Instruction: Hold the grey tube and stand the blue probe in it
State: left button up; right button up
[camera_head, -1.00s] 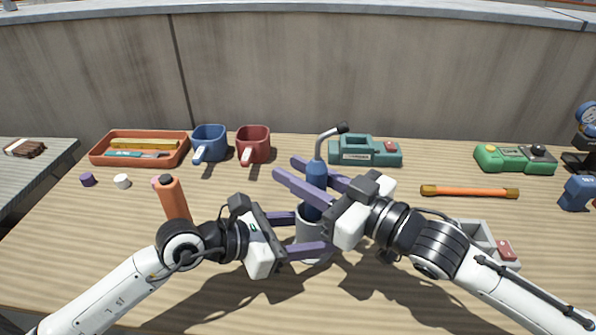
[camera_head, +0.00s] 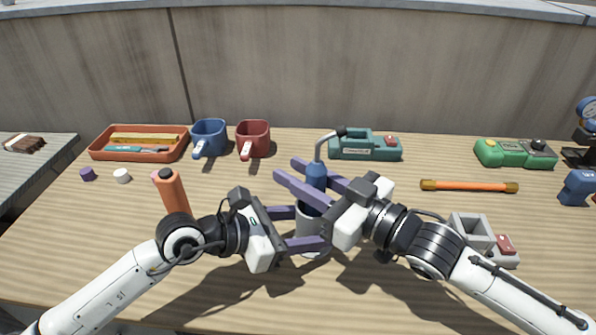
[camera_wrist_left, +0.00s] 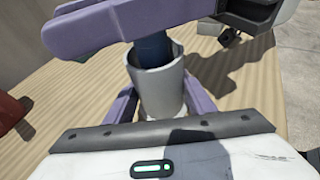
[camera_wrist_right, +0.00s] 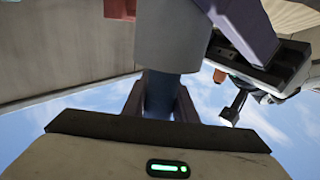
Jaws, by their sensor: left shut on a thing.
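The grey tube (camera_head: 308,240) stands upright on the table; the left wrist view shows its wall and rim (camera_wrist_left: 158,92). My left gripper (camera_head: 305,228) is shut around it from the left. The blue probe (camera_head: 317,174), with a bent grey stem and black tip on top, is upright above the tube. In the left wrist view the probe (camera_wrist_left: 153,48) enters the tube's mouth. The right wrist view shows the probe (camera_wrist_right: 160,92) between my right fingers. My right gripper (camera_head: 312,178) is shut on the probe. The lower end is hidden inside the tube.
An orange cylinder (camera_head: 172,192) stands close behind my left wrist. Blue (camera_head: 209,137) and red (camera_head: 253,138) mugs, an orange tray (camera_head: 97,150) and a teal device (camera_head: 365,149) stand at the back. A grey box (camera_head: 483,240) lies by my right arm. An orange rod (camera_head: 470,186) lies right.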

jog(key=o, duration=0.5)
jog(key=v, duration=1.2)
pick_arm(q)
jog(key=o, duration=1.6)
